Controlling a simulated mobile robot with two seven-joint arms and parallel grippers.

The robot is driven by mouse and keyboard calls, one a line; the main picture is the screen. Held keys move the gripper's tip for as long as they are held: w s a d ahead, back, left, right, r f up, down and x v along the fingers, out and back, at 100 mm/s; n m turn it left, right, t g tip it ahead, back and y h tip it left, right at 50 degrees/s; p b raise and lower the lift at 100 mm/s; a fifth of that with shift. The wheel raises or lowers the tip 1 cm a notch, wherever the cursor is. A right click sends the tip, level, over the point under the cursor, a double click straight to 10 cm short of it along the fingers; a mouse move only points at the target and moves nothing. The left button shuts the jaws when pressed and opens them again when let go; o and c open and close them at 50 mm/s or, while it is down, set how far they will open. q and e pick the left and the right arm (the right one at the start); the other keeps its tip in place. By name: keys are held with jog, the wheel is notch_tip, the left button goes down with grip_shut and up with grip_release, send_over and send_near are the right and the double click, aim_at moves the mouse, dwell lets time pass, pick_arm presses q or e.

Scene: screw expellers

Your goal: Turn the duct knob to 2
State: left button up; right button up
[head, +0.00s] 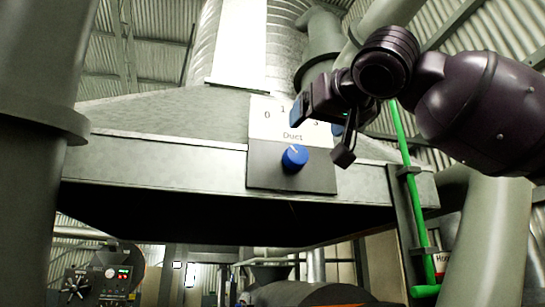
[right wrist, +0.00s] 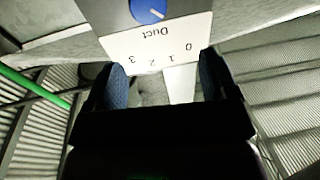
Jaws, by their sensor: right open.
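The blue duct knob (head: 294,157) sits on a dark panel under a white label plate (head: 265,120) marked "Duct" with the numbers 0 to 3. Its white pointer line tilts up and left, toward the low-number side; the exact setting is hard to tell. My right gripper (head: 320,132) is open and empty in front of the plate's right part, above and right of the knob, apart from it. It hides some of the numbers. In the right wrist view the knob (right wrist: 147,9) and plate (right wrist: 155,45) appear upside down, beyond the open fingers (right wrist: 163,85). My left gripper is not in view.
The panel is fixed to the front edge of a large grey metal hood (head: 150,150). A green pipe (head: 411,190) runs down right of the panel. A thick grey column (head: 35,150) stands at the left. The space in front of the knob is clear.

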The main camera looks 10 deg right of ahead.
aim_at(299, 152)
jog(key=w+m, duration=0.1)
jog(key=w, duration=0.2)
jog(key=w+m+p, duration=0.1)
jog(key=w, duration=0.2)
jog(key=w+f+m+p, duration=0.1)
jog(key=w, duration=0.3)
jog(key=shift+a+g+h, duration=0.15)
jog(key=shift+g+h, duration=0.25)
jog(key=shift+w+f, duration=0.1)
jog(key=shift+w, duration=0.3)
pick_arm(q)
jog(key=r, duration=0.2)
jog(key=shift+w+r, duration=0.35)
pick_arm(e)
jog(key=c, duration=0.9)
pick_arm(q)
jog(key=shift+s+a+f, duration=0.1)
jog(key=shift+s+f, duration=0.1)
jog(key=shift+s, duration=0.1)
